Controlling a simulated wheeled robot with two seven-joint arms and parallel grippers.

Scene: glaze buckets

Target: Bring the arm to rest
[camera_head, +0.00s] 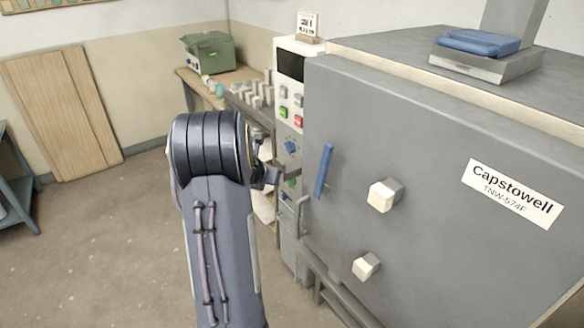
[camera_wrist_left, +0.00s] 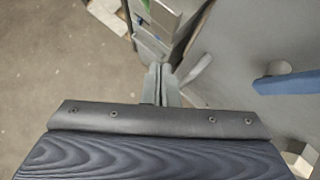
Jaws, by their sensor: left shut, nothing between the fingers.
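My left arm rises from the bottom middle of the head view, in front of the grey kiln's left edge. Its left gripper (camera_head: 268,178) is mostly hidden behind the wrist, close to the kiln's control column. In the left wrist view the two fingers (camera_wrist_left: 161,82) are together with nothing between them. They point towards a grey handle (camera_wrist_left: 196,72) at the kiln's edge, and I cannot tell how far off it is. My right gripper is in neither view.
The grey kiln (camera_head: 420,150), with a blue handle (camera_head: 324,171) and two pale knobs, fills the right. A control panel (camera_head: 291,95) stands at its left edge. Behind is a bench with a green box (camera_head: 208,52). Boards (camera_head: 62,110) lean at left. Floor between is clear.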

